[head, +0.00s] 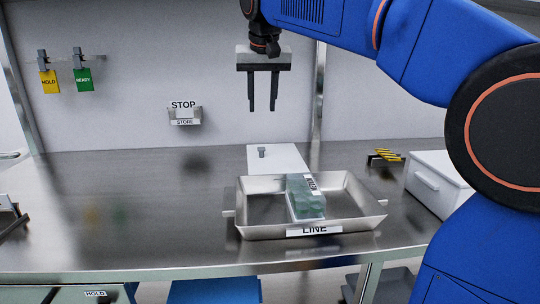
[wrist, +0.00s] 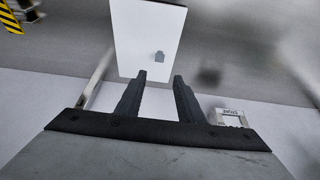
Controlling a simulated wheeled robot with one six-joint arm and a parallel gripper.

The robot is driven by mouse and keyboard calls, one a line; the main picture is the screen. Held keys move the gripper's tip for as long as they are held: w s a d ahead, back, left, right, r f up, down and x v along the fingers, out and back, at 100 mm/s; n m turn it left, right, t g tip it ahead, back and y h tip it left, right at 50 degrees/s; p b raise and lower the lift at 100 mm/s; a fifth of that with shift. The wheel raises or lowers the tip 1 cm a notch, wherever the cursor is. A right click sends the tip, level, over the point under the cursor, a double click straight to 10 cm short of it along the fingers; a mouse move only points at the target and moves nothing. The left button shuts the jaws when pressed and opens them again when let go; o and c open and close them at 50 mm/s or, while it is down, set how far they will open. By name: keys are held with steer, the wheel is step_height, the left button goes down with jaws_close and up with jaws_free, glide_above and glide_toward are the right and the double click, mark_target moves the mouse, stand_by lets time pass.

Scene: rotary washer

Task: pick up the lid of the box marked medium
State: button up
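My gripper (head: 261,108) hangs fingers-down above the back of the bench, open and empty; it also shows in the wrist view (wrist: 160,76). A flat white panel with a small grey knob (head: 262,151) lies behind the tray, below and slightly right of my gripper. In the wrist view the white panel (wrist: 140,30) and its knob (wrist: 159,57) are beyond the fingertips, apart from them. I cannot tell if the panel is a lid on a box. No marking reading medium is legible.
A metal tray (head: 262,232) marked LINE holds a greenish clear block (head: 304,203) with a label. A white box with a handle (head: 434,189) stands at right, near yellow-black striped pieces (head: 385,156). A STOP/STORE holder (head: 185,115) and HOLD and READY tags (head: 84,80) are on the wall. The bench's left is mostly clear.

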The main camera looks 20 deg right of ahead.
mark_target(261, 149)
steer(key=x, duration=1.7)
steer(key=shift+s+f, duration=0.2)
jaws_close()
